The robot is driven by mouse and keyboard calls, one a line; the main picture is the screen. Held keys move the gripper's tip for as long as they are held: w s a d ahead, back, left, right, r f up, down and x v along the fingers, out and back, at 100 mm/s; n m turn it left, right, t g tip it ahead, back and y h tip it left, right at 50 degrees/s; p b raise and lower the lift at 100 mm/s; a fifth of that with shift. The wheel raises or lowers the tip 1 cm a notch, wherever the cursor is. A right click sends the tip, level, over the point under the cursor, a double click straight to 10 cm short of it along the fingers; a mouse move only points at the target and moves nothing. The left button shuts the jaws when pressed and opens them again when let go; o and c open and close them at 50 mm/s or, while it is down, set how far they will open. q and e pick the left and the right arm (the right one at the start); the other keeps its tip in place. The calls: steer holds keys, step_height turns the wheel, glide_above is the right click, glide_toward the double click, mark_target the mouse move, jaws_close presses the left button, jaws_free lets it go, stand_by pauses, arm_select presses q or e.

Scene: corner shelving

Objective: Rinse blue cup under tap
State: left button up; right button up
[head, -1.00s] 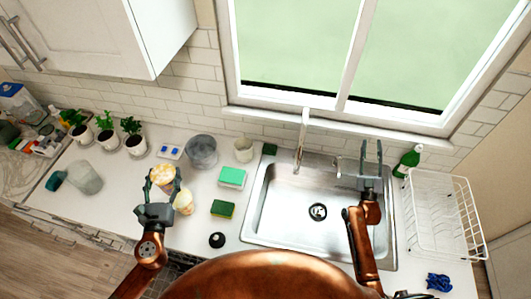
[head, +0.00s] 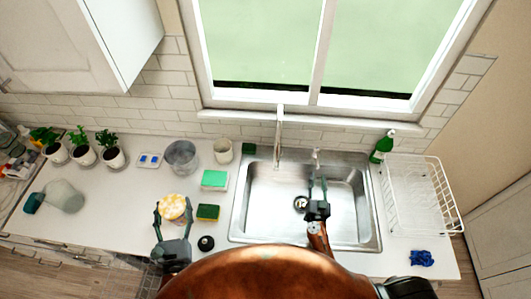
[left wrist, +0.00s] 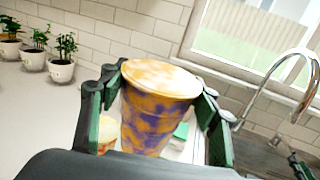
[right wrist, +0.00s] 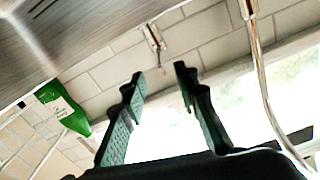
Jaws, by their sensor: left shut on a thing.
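The cup (left wrist: 158,108) is blue-purple with orange-yellow patches and a pale, marbled top. My left gripper (left wrist: 155,105) is shut around its sides and holds it upright. In the head view the cup (head: 173,207) shows from above, over the counter left of the sink. The tap (head: 279,135) stands at the back edge of the steel sink (head: 345,200); its curved spout also shows in the left wrist view (left wrist: 285,60). My right gripper (head: 317,188) is open and empty over the sink; its fingers also show apart in the right wrist view (right wrist: 158,85).
A second pale-orange vessel (left wrist: 107,132) is partly hidden behind the held cup. A green bottle (head: 382,147) and a dish rack (head: 420,195) are right of the sink.

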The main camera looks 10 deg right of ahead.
mark_target(317, 152)
steer(key=x, duration=1.1)
steer(key=shift+d+b, duration=0.1)
steer(key=shift+b, duration=0.25)
steer(key=shift+c, duration=0.7)
jaws_close()
